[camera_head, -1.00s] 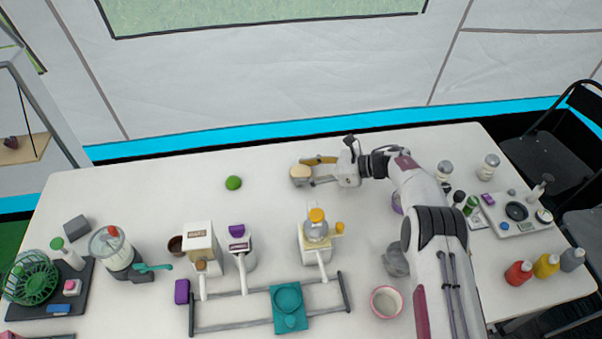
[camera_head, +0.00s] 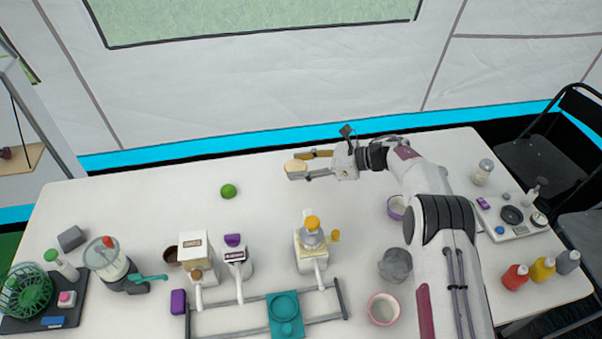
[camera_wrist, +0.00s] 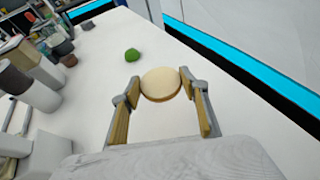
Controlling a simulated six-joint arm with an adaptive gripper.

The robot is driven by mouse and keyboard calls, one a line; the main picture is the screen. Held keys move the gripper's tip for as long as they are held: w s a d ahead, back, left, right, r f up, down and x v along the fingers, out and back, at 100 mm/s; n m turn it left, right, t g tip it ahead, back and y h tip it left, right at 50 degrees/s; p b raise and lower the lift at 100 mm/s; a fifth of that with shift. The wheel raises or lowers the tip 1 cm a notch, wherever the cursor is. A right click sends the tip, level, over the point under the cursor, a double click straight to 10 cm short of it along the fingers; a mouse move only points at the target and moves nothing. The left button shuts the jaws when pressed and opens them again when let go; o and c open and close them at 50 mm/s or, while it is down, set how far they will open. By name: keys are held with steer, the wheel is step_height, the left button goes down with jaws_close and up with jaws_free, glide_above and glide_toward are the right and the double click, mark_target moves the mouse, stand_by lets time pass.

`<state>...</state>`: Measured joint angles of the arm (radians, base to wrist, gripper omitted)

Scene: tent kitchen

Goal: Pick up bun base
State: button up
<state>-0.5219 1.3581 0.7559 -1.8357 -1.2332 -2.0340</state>
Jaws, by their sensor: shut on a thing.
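The bun base (camera_head: 295,166) is a round, pale disc with a browner lower edge. In the wrist view the bun base (camera_wrist: 160,84) sits between the fingertips, touched on both sides. My gripper (camera_head: 304,165) is shut on it, reaching in from the right near the back of the table. In the wrist view my gripper (camera_wrist: 160,88) shows two tan-padded fingers beside the bun. The bun appears held above the white table, though the height is hard to judge.
A green round item (camera_head: 228,191) lies on the white table (camera_head: 130,210) left of the gripper. Dispensers, a jug (camera_head: 107,258) and a teal tray (camera_head: 286,316) stand toward the front. Sauce bottles (camera_head: 543,268) and a scale (camera_head: 511,215) are at right.

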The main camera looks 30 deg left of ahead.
mark_target(301, 167)
steer(key=shift+r, duration=2.25)
